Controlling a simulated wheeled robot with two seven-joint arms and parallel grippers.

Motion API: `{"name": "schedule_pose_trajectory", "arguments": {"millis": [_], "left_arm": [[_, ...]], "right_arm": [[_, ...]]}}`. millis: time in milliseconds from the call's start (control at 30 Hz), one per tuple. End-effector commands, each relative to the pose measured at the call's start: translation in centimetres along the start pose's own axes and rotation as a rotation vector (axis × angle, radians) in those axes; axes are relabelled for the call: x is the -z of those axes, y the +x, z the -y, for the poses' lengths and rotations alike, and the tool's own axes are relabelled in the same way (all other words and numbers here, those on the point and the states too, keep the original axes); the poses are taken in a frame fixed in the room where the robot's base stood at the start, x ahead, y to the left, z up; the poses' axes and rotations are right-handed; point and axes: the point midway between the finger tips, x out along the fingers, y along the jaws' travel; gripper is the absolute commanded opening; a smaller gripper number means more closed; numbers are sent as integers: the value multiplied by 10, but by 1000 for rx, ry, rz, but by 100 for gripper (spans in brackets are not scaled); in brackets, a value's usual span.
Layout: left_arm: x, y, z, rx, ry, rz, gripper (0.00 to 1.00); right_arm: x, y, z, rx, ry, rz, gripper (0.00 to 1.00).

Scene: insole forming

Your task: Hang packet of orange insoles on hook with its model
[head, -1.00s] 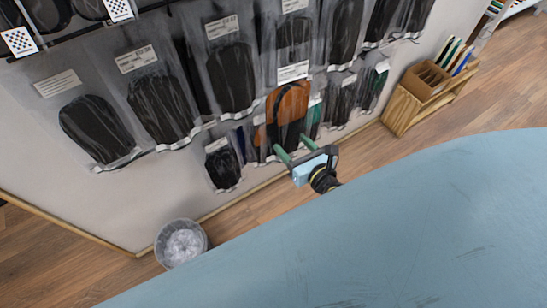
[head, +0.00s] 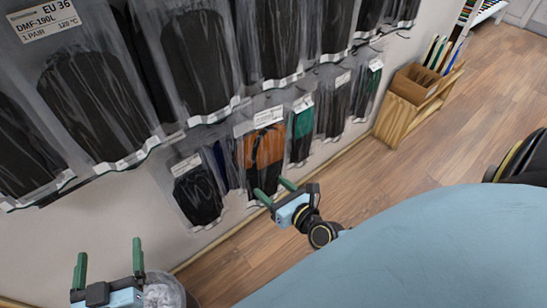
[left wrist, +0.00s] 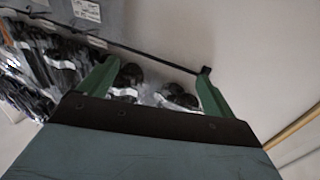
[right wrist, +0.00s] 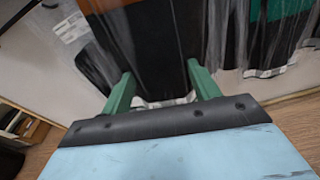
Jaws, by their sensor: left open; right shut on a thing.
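The packet of orange insoles (head: 265,147) is clear, with an orange upper part, a black lower part and a white label on top. It is upright in the lower row of hanging packets. My right gripper (head: 276,193) is shut on its bottom part; in the right wrist view, the black lower part (right wrist: 150,45) shows beyond the fingers. More orange shows just left of it in the head view, seemingly a packet behind. The hook at its top is hidden. My left gripper (head: 108,262) is open and empty at the lower left, away from the packets.
A green packet (head: 302,130) hangs close right of the orange one, a black packet (head: 198,195) to its left. Large black packets (head: 95,105) hang above. A bin (head: 163,291) stands below left, a wooden shelf (head: 405,110) at right. A bare rod (left wrist: 150,55) shows in the left wrist view.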

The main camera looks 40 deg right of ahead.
Motion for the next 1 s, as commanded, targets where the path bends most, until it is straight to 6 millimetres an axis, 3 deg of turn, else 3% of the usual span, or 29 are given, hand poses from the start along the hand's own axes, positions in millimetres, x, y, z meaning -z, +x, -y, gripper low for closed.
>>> {"name": "schedule_pose_trajectory", "arguments": {"millis": [33,100,300,400,600,1000], "left_arm": [[12,0,-2,-4,-2,-83,90],[43,-3,-4,-9,-5,-193,90],[118,-33,-8,-19,-15,-466,90],[144,-50,-9,-22,-19,-562,90],[170,-68,-10,-24,-22,-651,90],[172,-69,-10,-24,-22,-652,90]], "right_arm": [[24,4,4,0,3,0,37],[41,7,6,-1,7,-1,37],[82,14,13,-2,17,-3,37],[94,16,15,-3,21,-4,37],[103,18,16,-3,24,-4,37],[101,33,16,-3,25,-4,37]]}}
